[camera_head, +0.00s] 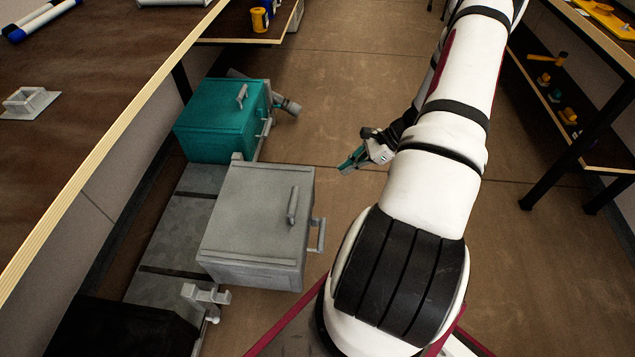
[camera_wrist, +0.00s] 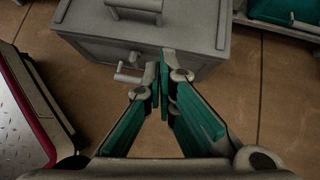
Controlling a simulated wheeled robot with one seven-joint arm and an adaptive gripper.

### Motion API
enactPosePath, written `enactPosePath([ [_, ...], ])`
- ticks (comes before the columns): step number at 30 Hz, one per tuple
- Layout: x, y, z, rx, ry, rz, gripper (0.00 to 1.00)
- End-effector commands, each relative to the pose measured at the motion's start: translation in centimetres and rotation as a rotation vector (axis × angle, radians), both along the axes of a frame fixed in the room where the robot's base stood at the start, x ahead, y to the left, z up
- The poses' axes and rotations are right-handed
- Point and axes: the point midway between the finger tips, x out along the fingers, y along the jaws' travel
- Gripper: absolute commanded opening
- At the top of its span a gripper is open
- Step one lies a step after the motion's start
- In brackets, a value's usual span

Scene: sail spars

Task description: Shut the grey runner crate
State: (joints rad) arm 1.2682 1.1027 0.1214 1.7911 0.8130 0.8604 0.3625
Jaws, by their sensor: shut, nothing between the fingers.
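In the wrist view the grey crate (camera_wrist: 145,45) fills the top middle, and a small handle (camera_wrist: 128,75) shows on the near face. My gripper (camera_head: 350,162) is shut and empty, to the upper right of the crate in the head view. In the wrist view its fingertips (camera_wrist: 160,72) meet in front of the crate's near face; I cannot tell whether they touch it.
A teal crate (camera_head: 213,130) stands behind the grey one, and a dark crate (camera_head: 120,330) stands in front with a pale fitting (camera_head: 205,294) beside it. A long bench (camera_head: 90,120) runs along the left, shelving (camera_head: 575,115) along the right.

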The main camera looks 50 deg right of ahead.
Motion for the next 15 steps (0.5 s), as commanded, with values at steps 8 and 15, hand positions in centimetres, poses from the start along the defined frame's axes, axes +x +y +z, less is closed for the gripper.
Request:
enactPosePath([
  [8, 2.0, 2.5, -3.1, 0.003, 0.001, 0.004, 0.00],
  [15, 4.2, 5.0, -6.4, 0.001, 0.000, 0.005, 0.00],
])
